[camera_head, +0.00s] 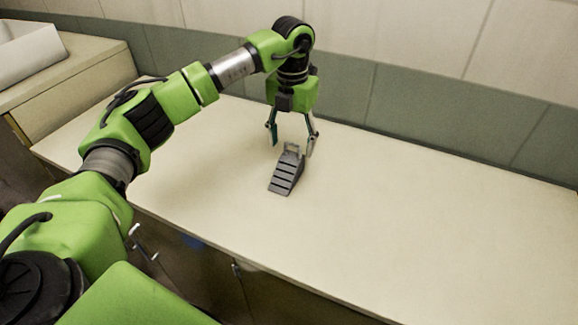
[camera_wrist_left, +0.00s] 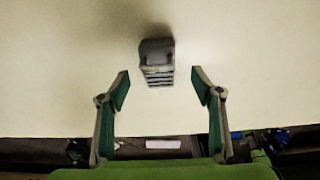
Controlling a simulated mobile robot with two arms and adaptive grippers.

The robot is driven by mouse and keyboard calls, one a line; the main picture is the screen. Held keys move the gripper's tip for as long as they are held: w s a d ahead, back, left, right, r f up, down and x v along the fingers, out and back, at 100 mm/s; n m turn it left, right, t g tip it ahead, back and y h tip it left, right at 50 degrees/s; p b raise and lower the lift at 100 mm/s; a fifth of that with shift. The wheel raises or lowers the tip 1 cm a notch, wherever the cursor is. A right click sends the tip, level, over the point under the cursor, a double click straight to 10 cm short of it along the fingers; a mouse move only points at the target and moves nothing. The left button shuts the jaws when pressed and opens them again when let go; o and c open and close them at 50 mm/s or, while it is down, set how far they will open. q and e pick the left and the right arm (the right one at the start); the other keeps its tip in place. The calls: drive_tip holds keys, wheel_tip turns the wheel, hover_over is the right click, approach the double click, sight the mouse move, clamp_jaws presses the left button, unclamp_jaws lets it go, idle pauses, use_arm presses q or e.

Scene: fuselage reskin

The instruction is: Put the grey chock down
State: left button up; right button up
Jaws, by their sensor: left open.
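The grey chock (camera_head: 286,172) is a ridged wedge with a small loop handle at its top. It rests on the pale counter (camera_head: 420,210) in the head view. My left gripper (camera_head: 292,143) is open above the chock's handle end, with one finger on each side and nothing between them held. In the left wrist view the chock (camera_wrist_left: 157,62) lies beyond the fingertips of the open left gripper (camera_wrist_left: 160,82), apart from both. My right gripper is not in view.
A tiled wall (camera_head: 430,110) runs along the back of the counter. A raised cabinet (camera_head: 70,85) with a white object (camera_head: 28,55) on it stands at the left. The counter right of the chock is clear. Cabinet doors and handles show below the front edge.

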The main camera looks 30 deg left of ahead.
sight(289, 161)
use_arm(q)
drive_tip(key=shift+a+f, duration=0.1)
drive_tip(key=shift+f, duration=0.8)
drive_tip(key=f+p, duration=0.1)
drive_tip(key=f, duration=0.1)
drive_tip(key=s+f+p, duration=0.1)
drive_tip(key=f, duration=0.1)
drive_tip(key=shift+a+f, duration=0.1)
drive_tip(key=shift+f, duration=0.3)
drive_tip(key=shift+w+f, duration=0.1)
drive_tip(key=shift+f, duration=0.25)
drive_tip(key=c, duration=1.5)
drive_tip(key=shift+r, duration=0.1)
drive_tip(key=shift+c, duration=0.4)
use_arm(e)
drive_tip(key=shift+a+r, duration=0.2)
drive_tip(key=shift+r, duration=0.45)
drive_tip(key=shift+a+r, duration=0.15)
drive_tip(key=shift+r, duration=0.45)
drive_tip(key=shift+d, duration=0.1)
